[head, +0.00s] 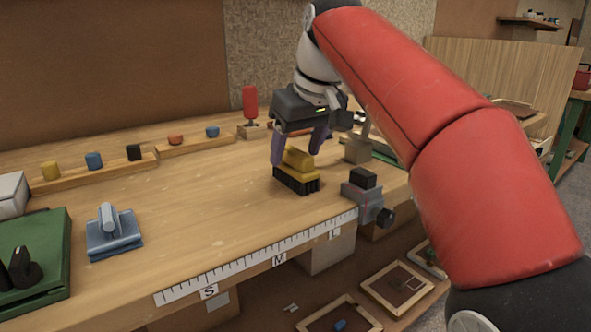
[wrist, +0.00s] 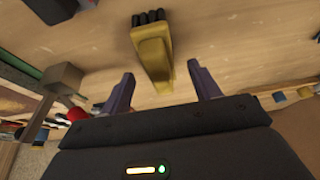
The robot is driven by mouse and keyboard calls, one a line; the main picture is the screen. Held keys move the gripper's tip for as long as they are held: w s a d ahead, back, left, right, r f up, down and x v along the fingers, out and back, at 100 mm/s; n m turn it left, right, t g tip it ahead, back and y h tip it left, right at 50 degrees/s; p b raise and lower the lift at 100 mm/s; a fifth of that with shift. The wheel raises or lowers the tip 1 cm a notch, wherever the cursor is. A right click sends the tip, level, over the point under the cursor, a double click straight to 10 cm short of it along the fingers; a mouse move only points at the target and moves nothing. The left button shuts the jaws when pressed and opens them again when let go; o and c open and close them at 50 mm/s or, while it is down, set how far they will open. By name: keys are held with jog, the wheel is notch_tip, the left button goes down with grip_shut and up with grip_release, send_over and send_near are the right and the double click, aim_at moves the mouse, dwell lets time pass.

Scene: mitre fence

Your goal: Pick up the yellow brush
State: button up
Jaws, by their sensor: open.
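The yellow brush (head: 297,170) stands on the wooden bench with its dark bristles down and its yellow back up. My gripper (head: 298,145) is directly over it, with its purple fingers apart, one toward each side of the brush's upper part. In the wrist view the yellow brush (wrist: 152,55) lies ahead of the gap between the two fingertips of my gripper (wrist: 162,78). I see no contact between the fingers and the brush. The gripper holds nothing.
A grey clamp with a black block (head: 366,190) stands close right of the brush at the bench edge. A blue tool (head: 112,232) and a green tray (head: 50,262) are at left. Colored pegs sit in a back rail (head: 110,166). The bench (head: 200,205) left of the brush is clear.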

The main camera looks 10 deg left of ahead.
aim_at(296, 151)
jog(key=x, duration=0.4)
jog(key=shift+b, duration=0.4)
jog(key=shift+r, duration=0.1)
jog(key=c, duration=1.1)
